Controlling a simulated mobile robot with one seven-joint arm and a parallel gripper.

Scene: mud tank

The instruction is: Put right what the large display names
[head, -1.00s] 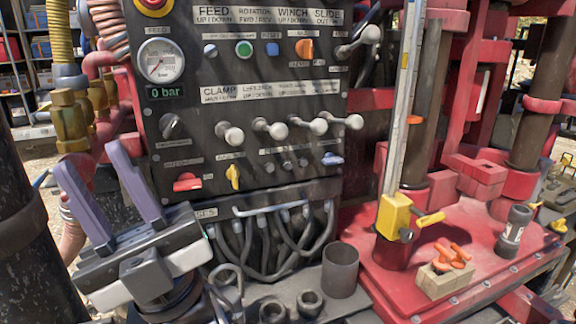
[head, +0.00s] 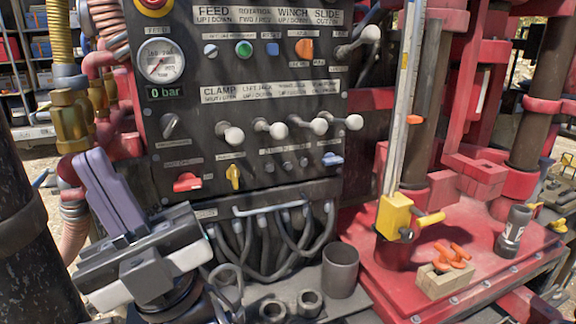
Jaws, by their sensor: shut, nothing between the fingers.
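My gripper (head: 98,156) is at the lower left with its two purple-grey fingers pressed together, empty, in front of and left of the dark control panel (head: 205,140). The panel carries a round feed gauge (head: 160,60) with a white dial. Below it a small green readout (head: 165,92) shows 0 bar. I cannot tell whether this readout is the large display; no bigger screen shows. The panel also has several white-knobbed levers (head: 277,130), a dark rotary knob (head: 170,124), a red switch (head: 187,182), a yellow switch (head: 233,176), a blue switch (head: 332,159) and an orange knob (head: 305,47).
Black hoses (head: 275,235) hang below the panel. A dark open cylinder (head: 340,270) stands near the front. Brass fittings (head: 70,120) are at left.

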